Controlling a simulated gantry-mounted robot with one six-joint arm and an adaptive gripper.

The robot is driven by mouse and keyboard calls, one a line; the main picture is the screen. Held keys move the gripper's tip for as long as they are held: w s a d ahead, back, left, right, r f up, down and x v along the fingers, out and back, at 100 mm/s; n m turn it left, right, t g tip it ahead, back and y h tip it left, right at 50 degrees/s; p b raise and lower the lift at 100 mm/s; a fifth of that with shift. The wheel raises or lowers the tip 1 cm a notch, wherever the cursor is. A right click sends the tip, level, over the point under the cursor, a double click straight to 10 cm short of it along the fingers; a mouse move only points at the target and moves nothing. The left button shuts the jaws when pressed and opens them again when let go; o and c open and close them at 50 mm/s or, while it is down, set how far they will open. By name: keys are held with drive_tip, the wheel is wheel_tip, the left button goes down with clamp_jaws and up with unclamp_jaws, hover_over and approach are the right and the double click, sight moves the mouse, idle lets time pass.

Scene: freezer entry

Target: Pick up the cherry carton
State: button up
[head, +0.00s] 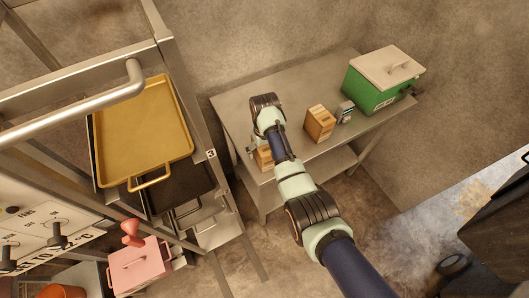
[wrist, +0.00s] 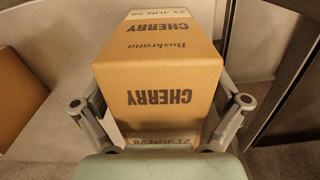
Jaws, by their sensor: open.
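The cherry carton (wrist: 165,75) is a tan box printed "CHERRY" and "Boskrana", with a white "21 JUN 28" date strip. It fills the middle of the wrist view. In the head view the carton (head: 264,158) stands near the table's left front edge, partly hidden by my arm. My gripper (wrist: 160,112) is open, with one finger on the left and one on the right of the carton. I cannot tell whether the fingers touch its sides. In the head view my gripper (head: 253,149) is mostly hidden behind my wrist.
The steel table (head: 235,107) also holds another tan carton (head: 320,123), a small light-topped box (head: 345,112) and a green cooler (head: 374,88) with a beige lid. A rack with a yellow tray (head: 143,132) stands left. Another tan box (wrist: 14,95) is at the wrist view's left.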

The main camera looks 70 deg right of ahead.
drive_tip(key=shift+f, duration=0.25)
drive_tip(key=c, duration=1.5)
drive_tip(key=shift+r, duration=0.1)
wheel_tip(320, 180, up, 12)
drive_tip(key=shift+w+d+r+p, duration=0.1)
drive_tip(key=shift+p, duration=1.05)
drive_tip(key=shift+c, duration=0.3)
wheel_tip(320, 180, up, 8)
drive_tip(key=p, duration=0.7)
